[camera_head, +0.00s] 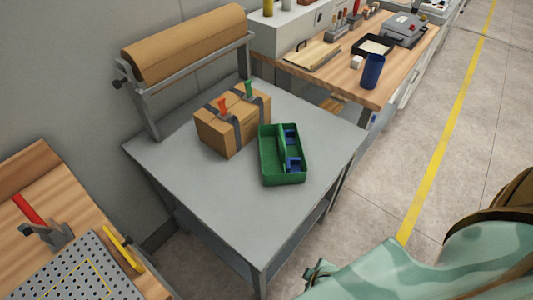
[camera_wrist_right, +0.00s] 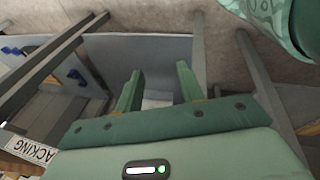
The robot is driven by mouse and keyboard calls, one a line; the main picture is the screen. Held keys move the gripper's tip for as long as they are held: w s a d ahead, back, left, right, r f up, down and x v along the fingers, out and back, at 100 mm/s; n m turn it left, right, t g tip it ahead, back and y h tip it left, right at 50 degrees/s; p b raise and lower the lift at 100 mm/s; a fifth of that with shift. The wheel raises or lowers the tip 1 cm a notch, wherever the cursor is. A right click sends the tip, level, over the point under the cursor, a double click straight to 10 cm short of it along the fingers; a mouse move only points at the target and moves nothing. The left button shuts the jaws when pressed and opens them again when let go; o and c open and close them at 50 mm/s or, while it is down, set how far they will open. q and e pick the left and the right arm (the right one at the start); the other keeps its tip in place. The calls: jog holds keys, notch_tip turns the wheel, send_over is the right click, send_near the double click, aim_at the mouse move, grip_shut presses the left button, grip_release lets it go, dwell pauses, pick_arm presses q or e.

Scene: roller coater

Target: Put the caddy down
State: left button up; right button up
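The caddy (camera_head: 264,163) is a green open tray with a divider and blue pieces in its right part. It rests on the grey table (camera_head: 215,208), just right of a strapped cardboard box, with no gripper on it. My right gripper (camera_wrist_right: 158,84) shows in the right wrist view with its two green fingers apart and nothing visible between them. In the head view my right arm is at the lower right, away from the caddy. My left gripper is in neither view.
The cardboard box (camera_head: 214,137) has a red and a green clamp handle on top. A brown paper roll (camera_head: 185,45) stands behind it. A wooden bench with a blue cup (camera_head: 372,72) is at the back right. The table's front part is clear.

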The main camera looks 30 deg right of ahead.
jog(key=w+d+r+n+t+h, duration=0.1)
jog(key=w+r+n+t, duration=0.1)
jog(key=w+r+n, duration=0.45)
jog(key=w+d+r+n+t+h, duration=0.1)
jog(key=w+r+n+t+h, duration=0.2)
jog(key=r, duration=0.7)
jog(key=w+r+n, duration=0.4)
jog(key=w+r, duration=0.2)
jog(key=r, duration=0.2)
jog(key=n+t+h+b, duration=0.1)
jog(key=n+t+b, duration=0.25)
jog(key=n, duration=0.95)
send_near(283, 141)
jog(key=x, duration=0.6)
jog(key=shift+w+f, duration=0.2)
jog(key=shift+w, duration=0.15)
jog(key=b+x, duration=0.2)
jog(key=x, duration=0.3)
jog(key=shift+w+d, duration=0.2)
jog(key=shift+s, duration=0.1)
grip_shut()
